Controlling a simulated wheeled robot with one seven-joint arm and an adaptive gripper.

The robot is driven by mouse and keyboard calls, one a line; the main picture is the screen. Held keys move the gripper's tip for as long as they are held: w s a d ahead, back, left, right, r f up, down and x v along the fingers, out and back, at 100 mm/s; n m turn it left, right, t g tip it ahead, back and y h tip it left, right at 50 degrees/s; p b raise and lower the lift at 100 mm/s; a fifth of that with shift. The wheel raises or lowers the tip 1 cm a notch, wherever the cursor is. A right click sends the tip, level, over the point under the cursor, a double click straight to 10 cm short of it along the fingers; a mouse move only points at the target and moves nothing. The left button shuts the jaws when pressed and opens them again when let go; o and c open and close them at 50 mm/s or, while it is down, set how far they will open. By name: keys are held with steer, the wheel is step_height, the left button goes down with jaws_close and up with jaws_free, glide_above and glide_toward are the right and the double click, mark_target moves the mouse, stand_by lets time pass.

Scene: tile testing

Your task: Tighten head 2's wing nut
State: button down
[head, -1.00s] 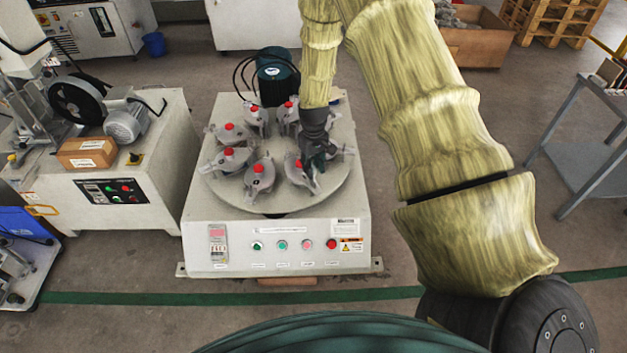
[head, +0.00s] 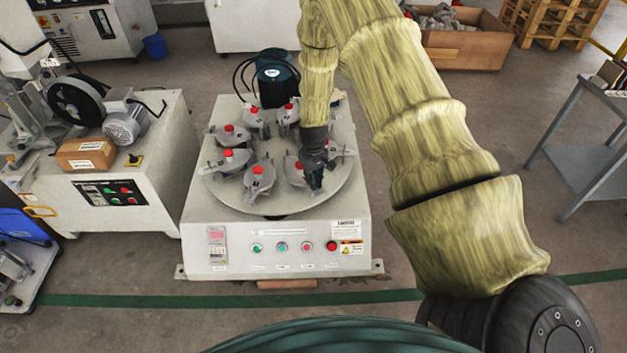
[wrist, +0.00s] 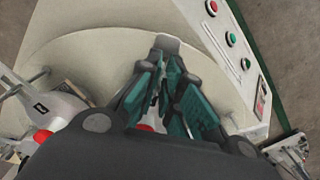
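The test machine's round plate (head: 225,198) carries several grey heads with red knobs. My gripper (head: 315,184) points down at the front right of the plate, over the outer end of the front-right head (head: 295,176). In the wrist view my gripper's teal-padded fingers (wrist: 168,72) lie close together, with a dark grey piece at their tips. I cannot tell whether that piece is a wing nut between them. A red knob (wrist: 145,127) shows partly behind the fingers. Number labels are too small to read, so I cannot tell which head is head 2.
A neighbouring head (wrist: 62,108) shows at the left of the wrist view. The front panel (head: 280,247) has several buttons. A motor (head: 275,78) with black hoses stands behind the plate.

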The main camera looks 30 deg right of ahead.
stand_by(0.4)
steer(key=shift+r+m+p, duration=0.15)
steer(key=shift+m+p, duration=0.45)
steer(key=shift+p, duration=0.05)
steer(key=m+p, duration=0.2)
steer(key=m, duration=0.1)
steer(key=shift+a, duration=0.15)
steer(key=m+p, duration=0.1)
steer(key=m, duration=0.2)
steer(key=m+p, duration=0.2)
steer(key=m, duration=0.1)
steer(key=m+p, duration=0.1)
steer(key=m, duration=0.3)
steer(key=shift+w+a+p, duration=0.2)
steer(key=shift+w+p, duration=0.05)
steer(key=shift+p, duration=0.15)
steer(key=shift+w+m+p, duration=0.15)
steer(key=shift+m+p, duration=0.3)
steer(key=shift+m, duration=1.35)
steer(key=c, duration=1.6)
jaws_free()
